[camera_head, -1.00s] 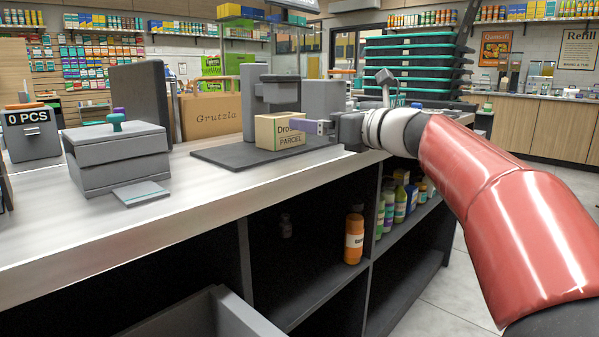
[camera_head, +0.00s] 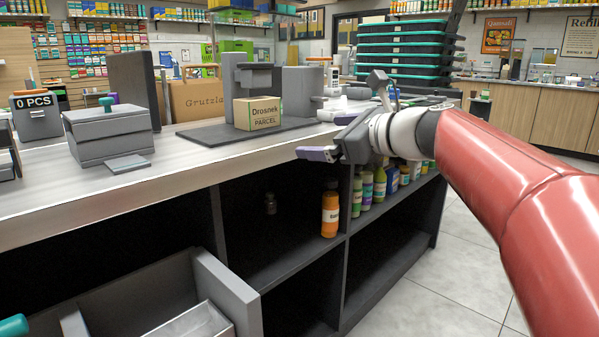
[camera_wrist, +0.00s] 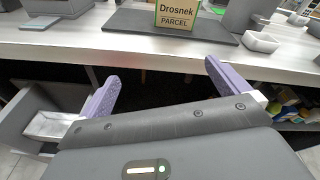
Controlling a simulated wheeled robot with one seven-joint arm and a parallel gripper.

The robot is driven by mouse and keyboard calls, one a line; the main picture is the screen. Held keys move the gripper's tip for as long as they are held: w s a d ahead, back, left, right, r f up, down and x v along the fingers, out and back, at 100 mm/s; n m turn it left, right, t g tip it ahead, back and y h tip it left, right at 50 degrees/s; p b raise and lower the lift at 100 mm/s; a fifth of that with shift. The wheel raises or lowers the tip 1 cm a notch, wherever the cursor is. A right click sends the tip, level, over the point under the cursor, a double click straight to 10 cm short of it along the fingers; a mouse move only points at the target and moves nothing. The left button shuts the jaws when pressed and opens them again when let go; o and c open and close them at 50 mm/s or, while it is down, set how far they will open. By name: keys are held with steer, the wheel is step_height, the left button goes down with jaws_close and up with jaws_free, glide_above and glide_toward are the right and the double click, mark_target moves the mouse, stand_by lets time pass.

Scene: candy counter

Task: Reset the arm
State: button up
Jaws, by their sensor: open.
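My gripper (camera_head: 318,154) is at the front edge of the counter, in front of the parcel stand. In the wrist view its two purple fingers (camera_wrist: 160,85) are spread wide with nothing between them. My red and white arm reaches in from the right in the head view. The Drosnek parcel (camera_head: 257,114) stands upright on the dark base plate (camera_head: 205,136), apart from my gripper. The parcel also shows at the top of the wrist view (camera_wrist: 177,13), beyond the fingers.
The counter (camera_head: 60,190) has open shelves below, with an orange bottle (camera_head: 330,214) and several others. A grey open drawer (camera_head: 228,290) juts out at the lower left. A grey box (camera_head: 110,135) stands on the counter's left. Stacked crates (camera_head: 410,55) stand behind. Floor at the right is clear.

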steer(key=s+d+f+n+g+h+p, duration=0.1)
steer(key=s+d+f+n+h, duration=0.4)
steer(key=s+f+n, duration=0.6)
steer(key=s+d+f+n+g+h+p, duration=0.2)
steer(key=s+d+f+n+g+h, duration=0.2)
steer(key=s+f+n, duration=0.8)
steer(key=s+d+f+h, duration=0.1)
steer(key=s+f+h, duration=0.1)
steer(key=s, duration=0.3)
steer(key=shift+f+g, duration=0.3)
steer(key=shift+f, duration=0.25)
steer(key=shift+a+r, duration=0.1)
